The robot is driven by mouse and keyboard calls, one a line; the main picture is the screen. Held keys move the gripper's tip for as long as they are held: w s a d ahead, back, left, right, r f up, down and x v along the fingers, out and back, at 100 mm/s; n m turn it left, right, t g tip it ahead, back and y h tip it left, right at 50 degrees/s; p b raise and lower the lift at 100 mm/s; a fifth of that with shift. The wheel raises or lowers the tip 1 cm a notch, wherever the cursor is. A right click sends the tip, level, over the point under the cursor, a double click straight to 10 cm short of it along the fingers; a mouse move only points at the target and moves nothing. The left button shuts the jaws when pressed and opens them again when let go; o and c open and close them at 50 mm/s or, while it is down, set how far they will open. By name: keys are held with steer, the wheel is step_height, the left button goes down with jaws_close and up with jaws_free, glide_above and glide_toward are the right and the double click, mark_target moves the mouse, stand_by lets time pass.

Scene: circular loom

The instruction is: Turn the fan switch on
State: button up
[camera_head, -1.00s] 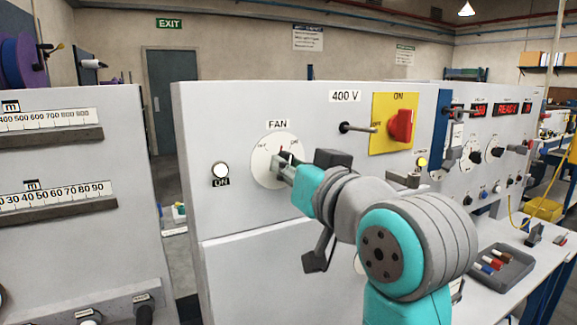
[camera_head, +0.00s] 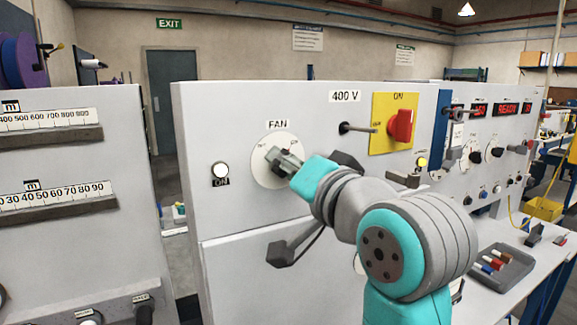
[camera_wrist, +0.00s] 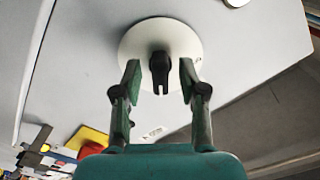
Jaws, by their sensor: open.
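The fan switch is a round white dial plate (camera_head: 260,168) under the FAN label (camera_head: 277,124) on the grey panel. Its dark knob (camera_wrist: 160,72) shows in the wrist view at the middle of the plate (camera_wrist: 133,42). My gripper (camera_head: 275,157) is at the dial in the head view and covers most of the knob. In the wrist view, the fingers of my gripper (camera_wrist: 160,66) are open, one on each side of the knob, with a visible gap on both sides. The position the knob points to is hard to read.
A white round lamp (camera_head: 220,169) with an ON label sits left of the dial. Right of it, a thin rod (camera_head: 357,128) sticks out under the 400 V label, beside a red rotary switch (camera_head: 401,126) on a yellow plate. A tray (camera_head: 503,270) stands on the bench at right.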

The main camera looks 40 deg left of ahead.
steer(key=v, duration=0.7)
stand_by(0.6)
steer(key=shift+f, duration=0.1)
